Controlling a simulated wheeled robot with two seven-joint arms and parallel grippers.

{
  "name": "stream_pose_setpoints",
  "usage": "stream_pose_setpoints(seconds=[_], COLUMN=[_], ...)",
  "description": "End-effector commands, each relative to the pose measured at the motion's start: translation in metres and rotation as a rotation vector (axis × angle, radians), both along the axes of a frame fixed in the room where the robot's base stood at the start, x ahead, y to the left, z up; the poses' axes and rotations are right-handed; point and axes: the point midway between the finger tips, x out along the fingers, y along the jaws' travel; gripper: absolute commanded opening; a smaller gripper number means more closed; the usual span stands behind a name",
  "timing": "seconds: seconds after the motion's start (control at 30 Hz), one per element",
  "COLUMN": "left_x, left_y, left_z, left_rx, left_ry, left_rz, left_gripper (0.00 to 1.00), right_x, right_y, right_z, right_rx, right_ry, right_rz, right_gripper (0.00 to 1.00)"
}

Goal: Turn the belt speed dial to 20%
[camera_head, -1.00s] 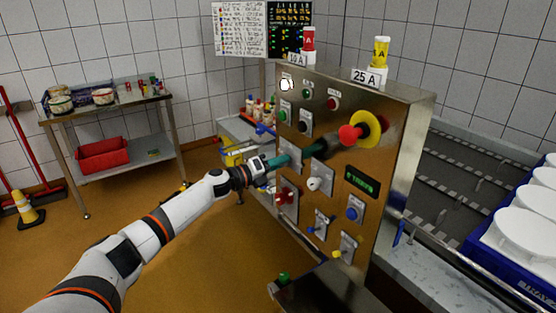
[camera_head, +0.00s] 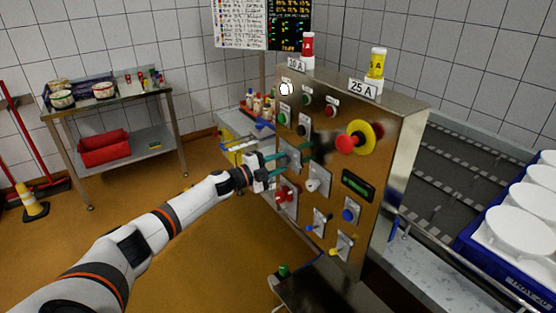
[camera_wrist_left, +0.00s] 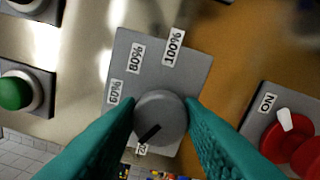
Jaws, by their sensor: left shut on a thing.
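The belt speed dial (camera_wrist_left: 160,117) is a round grey knob on a grey plate (camera_wrist_left: 180,62), marked 60%, 80% and 100%. Its dark pointer mark slants to the lower left in the left wrist view, towards a small label (camera_wrist_left: 141,150) that is partly hidden and hard to read. My left gripper (camera_wrist_left: 162,118) has its teal fingers on both sides of the knob, shut on it. In the head view my left gripper (camera_head: 281,164) reaches the panel's left side, and the plate (camera_head: 292,153) shows just beyond the fingers. My right gripper is not in view.
A conveyor (camera_head: 455,180) and a blue crate (camera_head: 490,258) stand to the right.

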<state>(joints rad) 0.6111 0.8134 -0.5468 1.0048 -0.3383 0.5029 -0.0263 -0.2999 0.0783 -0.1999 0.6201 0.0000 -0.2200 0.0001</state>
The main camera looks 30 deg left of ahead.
Motion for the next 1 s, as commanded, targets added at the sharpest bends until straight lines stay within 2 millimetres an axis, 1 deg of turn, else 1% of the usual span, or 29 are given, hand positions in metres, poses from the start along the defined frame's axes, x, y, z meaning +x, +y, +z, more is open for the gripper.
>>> stream_pose_setpoints(seconds=[0.03,0.1,0.3,0.5,0.7,1.0], left_x=[0.000,0.000,0.000,0.000,0.000,0.000], left_y=[0.001,0.001,0.001,0.002,0.002,0.002], left_z=[0.003,0.003,0.003,0.002,0.002,0.001], left_rx=[-0.043,-0.102,-0.254,-0.369,-0.439,-0.474], left_ry=[0.017,0.042,0.105,0.153,0.182,0.196], left_rz=[0.003,0.003,0.003,0.004,0.003,0.002], left_gripper=[0.11,0.11,0.11,0.11,0.11,0.11], right_x=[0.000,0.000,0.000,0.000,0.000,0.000], right_y=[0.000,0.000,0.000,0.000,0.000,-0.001], right_z=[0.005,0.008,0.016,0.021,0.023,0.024], right_rx=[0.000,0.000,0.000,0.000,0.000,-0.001], right_ry=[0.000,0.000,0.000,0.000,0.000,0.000], right_rz=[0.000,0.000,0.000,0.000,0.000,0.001], right_gripper=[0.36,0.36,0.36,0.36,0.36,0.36])
